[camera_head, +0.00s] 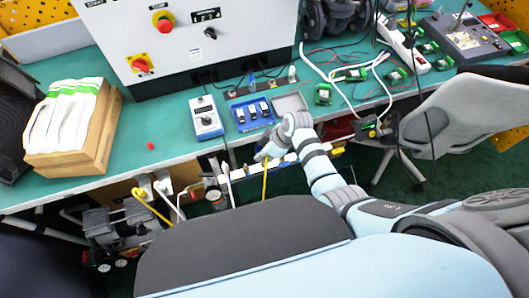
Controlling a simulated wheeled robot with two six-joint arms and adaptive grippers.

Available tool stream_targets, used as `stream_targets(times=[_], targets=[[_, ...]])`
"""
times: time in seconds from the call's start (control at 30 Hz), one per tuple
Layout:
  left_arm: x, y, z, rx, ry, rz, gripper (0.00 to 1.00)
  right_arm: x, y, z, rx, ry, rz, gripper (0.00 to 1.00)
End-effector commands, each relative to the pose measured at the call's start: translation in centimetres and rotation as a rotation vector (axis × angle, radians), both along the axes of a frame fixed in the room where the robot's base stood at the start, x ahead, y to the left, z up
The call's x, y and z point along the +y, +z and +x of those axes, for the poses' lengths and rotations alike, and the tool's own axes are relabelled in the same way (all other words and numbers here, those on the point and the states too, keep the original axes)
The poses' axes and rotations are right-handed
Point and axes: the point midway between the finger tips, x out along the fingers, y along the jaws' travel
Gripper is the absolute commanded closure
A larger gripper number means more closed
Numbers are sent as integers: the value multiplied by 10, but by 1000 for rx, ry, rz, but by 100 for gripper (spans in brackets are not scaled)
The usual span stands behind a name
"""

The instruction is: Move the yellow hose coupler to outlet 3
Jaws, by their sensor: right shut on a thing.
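My right arm reaches in from the right, and my right gripper (264,154) is at the front edge of the bench, shut on what looks like the yellow hose coupler. The coupler itself is mostly hidden by the fingers. A yellow hose (265,182) hangs straight down below the gripper. A pale outlet rail (238,174) runs along below the bench edge, right beside the gripper. Its outlet numbers are too small to read, and I cannot tell whether the coupler touches an outlet. My left gripper is not in view.
The green bench (176,146) carries a grey control cabinet (190,40), a blue-white meter (206,118), a blue tray (252,114) and a box of papers (98,140). A compressor (108,222) with another yellow hose (152,207) stands below left. A chair (450,115) is at right.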

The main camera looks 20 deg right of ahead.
Motion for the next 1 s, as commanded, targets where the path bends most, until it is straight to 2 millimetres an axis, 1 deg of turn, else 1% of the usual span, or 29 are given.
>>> stream_targets(times=[0.5,0.53,0.6,0.67,0.93,1.0], targets=[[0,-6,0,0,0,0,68,0,-8,0,0,0,0,100],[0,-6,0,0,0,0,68,0,-8,0,0,0,0,81],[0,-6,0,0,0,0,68,0,-8,0,0,0,0,70],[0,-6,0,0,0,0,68,0,-8,0,0,0,0,61],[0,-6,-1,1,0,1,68,0,-8,0,0,0,0,61],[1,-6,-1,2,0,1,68,-1,-5,0,-1,0,-1,61]])
